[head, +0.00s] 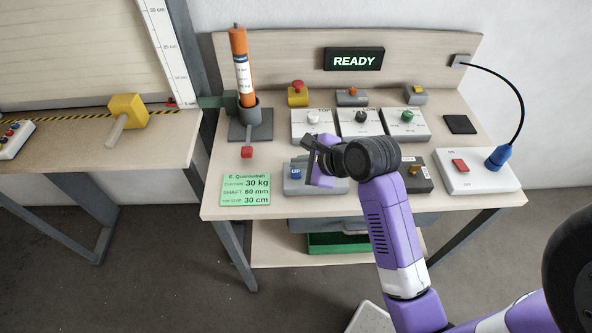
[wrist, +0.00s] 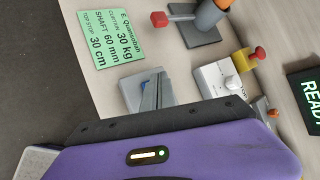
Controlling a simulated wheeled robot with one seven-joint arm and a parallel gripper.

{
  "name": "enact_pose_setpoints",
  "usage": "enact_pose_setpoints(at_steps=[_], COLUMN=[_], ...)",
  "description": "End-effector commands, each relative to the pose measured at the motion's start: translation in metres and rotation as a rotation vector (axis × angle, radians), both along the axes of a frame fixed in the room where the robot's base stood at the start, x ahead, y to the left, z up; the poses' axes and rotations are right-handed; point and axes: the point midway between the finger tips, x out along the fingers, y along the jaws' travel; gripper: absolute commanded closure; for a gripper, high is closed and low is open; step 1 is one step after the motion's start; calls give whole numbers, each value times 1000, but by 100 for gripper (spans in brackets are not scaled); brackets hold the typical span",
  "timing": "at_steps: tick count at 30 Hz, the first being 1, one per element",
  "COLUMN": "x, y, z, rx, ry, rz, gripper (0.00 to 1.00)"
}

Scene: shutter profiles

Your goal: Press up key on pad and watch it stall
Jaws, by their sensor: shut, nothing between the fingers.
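The grey control pad (head: 292,187) lies at the front of the bench, with a blue key (head: 296,173) marked UP on its left part. My gripper (head: 308,148) is over the pad beside the UP key, and my wrist covers the pad's right part. In the wrist view my gripper's fingers (wrist: 157,80) are together and empty, in front of the grey pad (wrist: 132,92). The display (head: 354,59) reads READY in green.
An orange tube (head: 240,62) stands upright in a dark holder at the left. A green card (head: 246,189) lists 30 kg, 60 mm and 30 cm. White dial boxes (head: 312,126) stand behind my gripper. A white box with a red switch (head: 460,166) is at the right.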

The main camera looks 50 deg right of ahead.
Motion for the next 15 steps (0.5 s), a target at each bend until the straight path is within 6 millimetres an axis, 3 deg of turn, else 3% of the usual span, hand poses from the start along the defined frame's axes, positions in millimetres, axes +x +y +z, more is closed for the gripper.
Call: enact_pose_setpoints(at_steps=[15], x=[0], y=[0], z=[-9], rx=[1], ry=[1], rz=[1], gripper=[100])
